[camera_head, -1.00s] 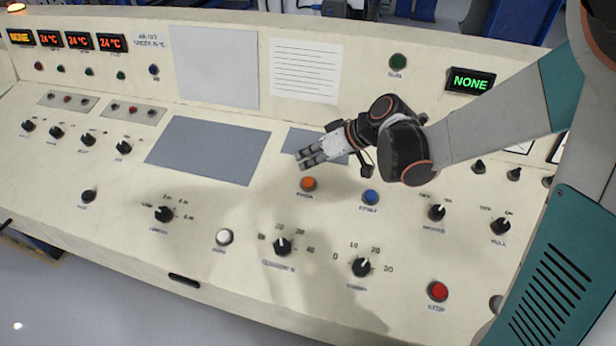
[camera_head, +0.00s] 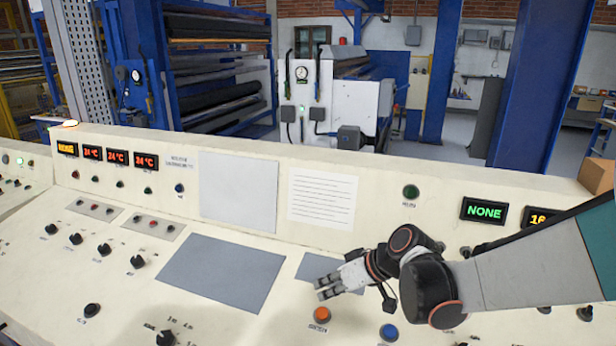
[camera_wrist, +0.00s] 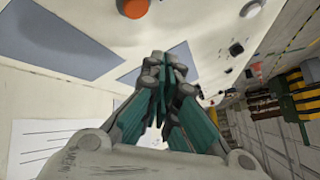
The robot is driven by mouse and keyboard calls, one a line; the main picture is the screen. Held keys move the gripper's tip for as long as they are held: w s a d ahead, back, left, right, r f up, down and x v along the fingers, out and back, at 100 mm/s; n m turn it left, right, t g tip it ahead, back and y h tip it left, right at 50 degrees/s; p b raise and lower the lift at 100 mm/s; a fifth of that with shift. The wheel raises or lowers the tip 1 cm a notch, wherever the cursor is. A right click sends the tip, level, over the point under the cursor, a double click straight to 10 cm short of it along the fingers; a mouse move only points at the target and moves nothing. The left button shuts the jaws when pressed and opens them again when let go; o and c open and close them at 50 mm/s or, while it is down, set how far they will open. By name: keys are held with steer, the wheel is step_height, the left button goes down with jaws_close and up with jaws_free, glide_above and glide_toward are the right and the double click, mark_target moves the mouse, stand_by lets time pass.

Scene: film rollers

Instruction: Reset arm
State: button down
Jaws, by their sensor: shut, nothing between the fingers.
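The orange button also shows in the wrist view (camera_wrist: 134,8). My arm reaches in from the right.
The console carries black knobs (camera_head: 137,262), red 24 °C displays (camera_head: 146,161), a green NONE display (camera_head: 484,210) and a white text sheet (camera_head: 322,199). A cardboard box (camera_head: 596,175) sits at the right. Film roller machines (camera_head: 215,100) stand behind, with open floor around.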

steer(key=s+d+r+m+t+h, duration=0.1)
steer(key=s+d+r+m+h, duration=0.2)
steer(key=s+d, duration=0.4)
steer(key=s+d+r+m+t+h, duration=0.1)
steer(key=s+d+r+m+h, duration=0.2)
steer(key=s+d, duration=0.5)
steer(key=s+r+h, duration=0.1)
steer(key=s+r, duration=0.1)
steer(key=s, duration=0.3)
steer(key=shift+d+m+t+h, duration=0.15)
steer(key=shift+m+t+h, duration=0.15)
steer(key=shift+m+t, duration=0.1)
steer(key=shift+s, duration=0.2)
